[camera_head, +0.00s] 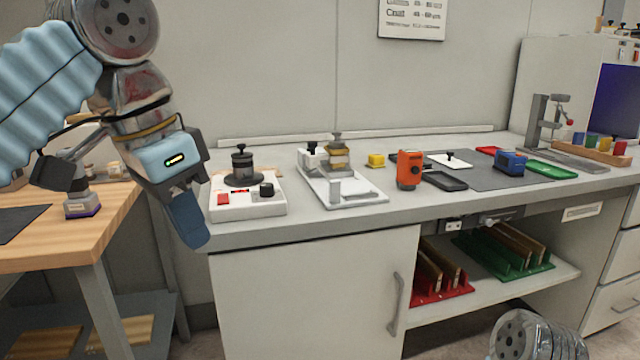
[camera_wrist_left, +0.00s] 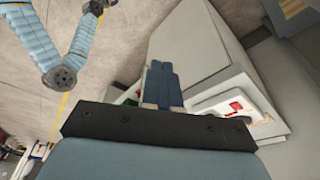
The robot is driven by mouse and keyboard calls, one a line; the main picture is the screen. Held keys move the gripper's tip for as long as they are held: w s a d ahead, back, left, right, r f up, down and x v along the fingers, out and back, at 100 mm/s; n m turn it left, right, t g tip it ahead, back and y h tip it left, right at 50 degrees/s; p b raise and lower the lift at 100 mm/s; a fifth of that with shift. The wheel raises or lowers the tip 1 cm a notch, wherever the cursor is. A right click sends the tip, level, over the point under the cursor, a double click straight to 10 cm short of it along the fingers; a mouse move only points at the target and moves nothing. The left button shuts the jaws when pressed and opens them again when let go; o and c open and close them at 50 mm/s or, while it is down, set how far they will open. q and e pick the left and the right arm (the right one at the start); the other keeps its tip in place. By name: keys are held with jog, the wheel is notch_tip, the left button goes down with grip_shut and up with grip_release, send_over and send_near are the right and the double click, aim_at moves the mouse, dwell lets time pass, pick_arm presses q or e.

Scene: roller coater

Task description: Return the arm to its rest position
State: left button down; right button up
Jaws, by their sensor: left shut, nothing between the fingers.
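My left gripper (camera_head: 188,220) hangs from the arm at the upper left in the head view, pointing down. Its blue fingers are together with nothing between them. It is in the air in front of the gap between the wooden table and the grey bench, left of the white device. In the left wrist view the shut fingers (camera_wrist_left: 164,84) point toward the bench cabinet. My right gripper is not in view; part of my other arm (camera_head: 535,338) shows at the bottom right of the head view.
The grey bench (camera_head: 330,222) carries a white device (camera_head: 247,205), a white tray fixture (camera_head: 345,190), an orange gauge (camera_head: 409,170) and a blue box (camera_head: 510,163). A wooden table (camera_head: 112,215) stands at left. Red (camera_head: 440,290) and green racks (camera_head: 505,255) sit on the lower shelf.

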pick_arm(q)
jog(key=w+d+f+n, duration=0.1)
jog(key=w+d+f, duration=0.2)
jog(key=w+f, duration=0.5)
jog(key=w+d+f, duration=0.4)
jog(key=w+f, duration=0.1)
jog(key=f, duration=0.7)
notch_tip(320, 180, down, 22)
jog(key=w+d+r+n+g+h, duration=0.1)
jog(key=w+n+g+h, duration=0.1)
jog(key=s+a+f+n, duration=0.15)
jog(key=s+f, duration=0.35)
jog(key=f, duration=0.5)
jog(key=s+f+n, duration=0.3)
jog(key=s+f, duration=0.1)
jog(key=f, duration=0.6)
jog(key=s+a+f+n, duration=0.2)
jog(key=s+f, duration=0.5)
jog(key=s, duration=0.5)
jog(key=shift+s+a+n+t, duration=0.2)
jog(key=shift+a+n+t, duration=0.1)
jog(key=shift+n, duration=0.15)
pick_arm(e)
jog(key=shift+s, duration=0.2)
